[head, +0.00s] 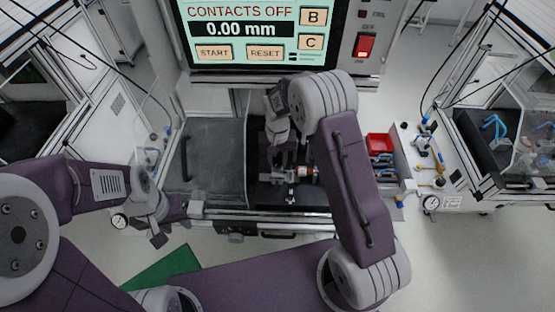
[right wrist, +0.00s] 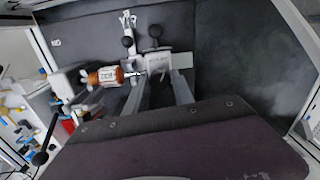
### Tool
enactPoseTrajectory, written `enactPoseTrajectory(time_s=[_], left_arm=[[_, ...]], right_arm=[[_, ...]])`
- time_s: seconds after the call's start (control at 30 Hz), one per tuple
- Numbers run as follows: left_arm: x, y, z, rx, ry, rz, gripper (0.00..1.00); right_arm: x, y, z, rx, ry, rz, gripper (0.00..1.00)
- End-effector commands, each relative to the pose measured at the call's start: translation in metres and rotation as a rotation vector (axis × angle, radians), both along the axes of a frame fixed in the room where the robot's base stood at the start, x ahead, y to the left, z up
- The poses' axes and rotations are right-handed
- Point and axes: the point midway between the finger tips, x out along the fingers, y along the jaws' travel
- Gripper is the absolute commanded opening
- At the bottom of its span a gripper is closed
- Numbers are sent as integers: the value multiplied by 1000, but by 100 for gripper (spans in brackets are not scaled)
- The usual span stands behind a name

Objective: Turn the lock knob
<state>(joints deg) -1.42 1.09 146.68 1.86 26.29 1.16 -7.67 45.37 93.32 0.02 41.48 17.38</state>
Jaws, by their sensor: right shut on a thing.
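The test fixture (head: 292,178) stands in the dark bay below the screen. In the right wrist view it shows a pale block (right wrist: 172,66), two black ball knobs (right wrist: 127,42) (right wrist: 155,30) and an orange labelled cylinder (right wrist: 105,77) lying to the left. My right gripper (right wrist: 162,74) is at the pale block, its fingers apart and shut on a part of the fixture. I cannot tell which part is the lock knob or whether it is between the fingers. My left gripper (head: 178,224) is open and empty, left of the bay's front edge.
The screen (head: 250,35) reads "CONTACTS OFF" and 0.00 mm, with a red switch (head: 365,44) beside it. A clear panel (head: 215,150) is left of the fixture. A red bin (head: 380,143) and a white stand with fittings (head: 425,160) are to the right.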

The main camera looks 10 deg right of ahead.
Motion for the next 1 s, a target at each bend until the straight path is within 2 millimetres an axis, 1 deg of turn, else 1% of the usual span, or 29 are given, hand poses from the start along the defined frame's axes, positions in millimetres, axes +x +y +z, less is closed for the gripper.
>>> enactPoseTrajectory(time_s=[0.03, 0.2, 0.4, 0.67, 1.0], left_arm=[[0, 0, 2, 0, 0, 0, 36], [0, 0, 4, 0, 0, 0, 36], [0, 0, 5, 0, 0, 0, 36], [0, 0, 5, 0, 0, 0, 36], [0, 0, 5, 0, 0, 0, 36]], right_arm=[[4, 0, 4, 1, -14, -33, 0], [5, 0, 4, 2, -16, -140, 0], [5, 0, 4, 2, -16, -223, 0], [5, 0, 4, 2, -17, -270, 0], [5, 0, 4, 2, -17, -274, 0]])
